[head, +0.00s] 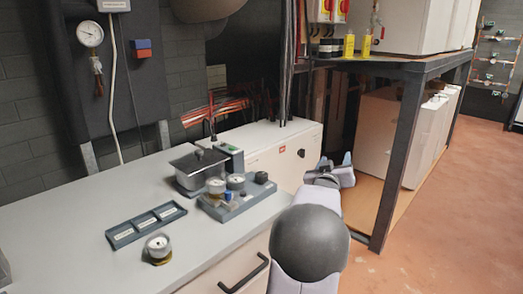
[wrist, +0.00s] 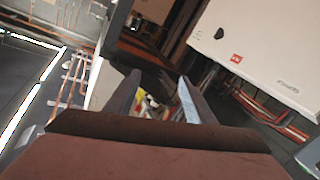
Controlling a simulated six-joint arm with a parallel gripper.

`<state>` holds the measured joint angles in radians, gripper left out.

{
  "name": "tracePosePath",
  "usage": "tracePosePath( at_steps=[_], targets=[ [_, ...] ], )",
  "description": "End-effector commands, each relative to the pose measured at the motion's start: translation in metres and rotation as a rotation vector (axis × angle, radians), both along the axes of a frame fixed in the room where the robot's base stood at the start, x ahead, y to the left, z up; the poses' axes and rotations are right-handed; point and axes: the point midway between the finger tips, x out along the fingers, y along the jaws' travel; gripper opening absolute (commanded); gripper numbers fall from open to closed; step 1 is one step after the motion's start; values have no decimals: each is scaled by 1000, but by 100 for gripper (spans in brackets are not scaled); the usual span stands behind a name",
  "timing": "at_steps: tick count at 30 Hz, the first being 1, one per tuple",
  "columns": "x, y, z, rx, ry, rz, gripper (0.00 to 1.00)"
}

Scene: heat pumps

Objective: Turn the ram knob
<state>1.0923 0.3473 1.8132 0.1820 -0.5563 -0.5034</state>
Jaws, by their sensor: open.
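The knob does not show in the wrist view.
A dark-framed shelf (head: 400,150) stands right of my gripper.

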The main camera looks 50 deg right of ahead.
Motion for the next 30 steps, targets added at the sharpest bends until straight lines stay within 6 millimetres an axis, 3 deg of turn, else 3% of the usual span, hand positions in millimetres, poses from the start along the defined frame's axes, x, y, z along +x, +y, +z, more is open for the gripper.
tracePosePath(
  at_steps=[1,7,14,21,28,29,30],
  targets=[
    [1,-4,15,-7,10,15,49],
    [19,-6,22,-42,9,140,49],
    [45,18,20,-9,-40,353,49],
    [67,73,14,116,-151,613,49],
    [74,127,11,256,-263,803,49],
    [75,143,-13,263,-263,821,49],
    [76,157,-22,260,-267,839,49]
  ],
)
